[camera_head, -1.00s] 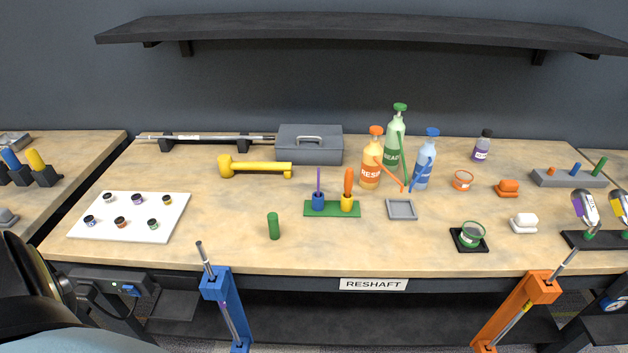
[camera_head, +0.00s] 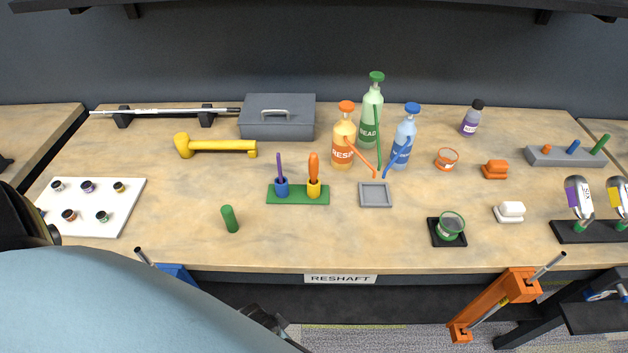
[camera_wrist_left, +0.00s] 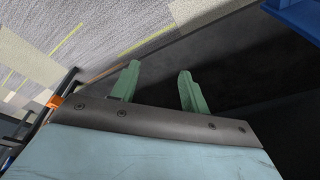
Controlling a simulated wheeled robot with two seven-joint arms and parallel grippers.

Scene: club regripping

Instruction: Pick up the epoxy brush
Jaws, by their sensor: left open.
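Two handled tools stand upright in a green holder (camera_head: 298,201) at mid-bench: a thin purple-handled one (camera_head: 279,166) in a blue cup (camera_head: 281,188) and a thicker orange-handled one (camera_head: 313,165) in a yellow cup (camera_head: 314,190). Their lower ends are hidden in the cups, and I cannot tell which is the epoxy brush. My left gripper (camera_wrist_left: 160,84) has its two green fingers apart, with nothing between them, over dark space and carpet. In the head view my left arm crosses the lower left, in front of the bench edge, well apart from the holder. My right gripper is not in view.
A yellow mallet (camera_head: 215,147), grey tray (camera_head: 376,195) and pump bottles (camera_head: 343,140) surround the holder. A blue clamp (camera_head: 178,273) and orange clamp (camera_head: 497,304) are at the front edge.

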